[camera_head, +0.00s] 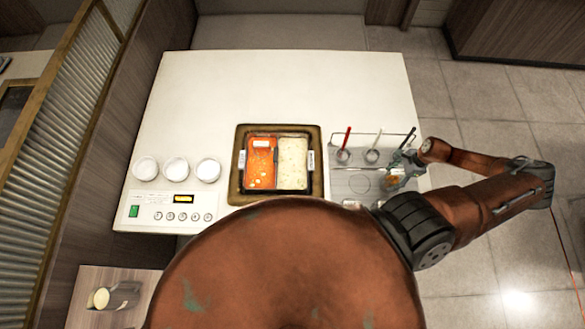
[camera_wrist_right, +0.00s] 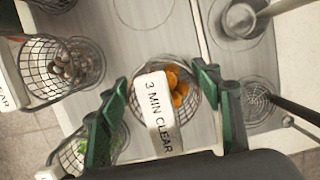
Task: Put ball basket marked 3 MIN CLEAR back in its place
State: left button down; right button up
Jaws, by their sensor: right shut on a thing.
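The ball basket marked 3 MIN CLEAR is a wire basket (camera_wrist_right: 184,108) with orange pieces inside and a white label (camera_wrist_right: 153,110) on its handle. My right gripper (camera_wrist_right: 160,112) is shut on its handle, with a green finger on each side of the label. In the head view, the basket's orange contents (camera_head: 391,179) show beside my right gripper (camera_head: 399,166), over the grey rack area (camera_head: 345,186) at the right of the counter. I cannot tell whether its bottom touches the surface. My left gripper is not in view.
A pot (camera_head: 234,195) with red and pale broth stands left of the rack. Another wire basket (camera_wrist_right: 40,68) holds brown balls; one with green contents (camera_wrist_right: 76,152) sits lower left. Upright-handled utensils (camera_head: 347,140) stand behind. Outlined circles (camera_head: 360,183) mark the rack surface.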

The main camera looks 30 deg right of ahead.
jog(key=shift+f, duration=0.15)
jog(key=o, duration=1.5)
jog(key=o, duration=0.6)
notch_tip(320, 180, up, 11)
jog(key=p, duration=0.9)
jog(key=shift+p, duration=0.35)
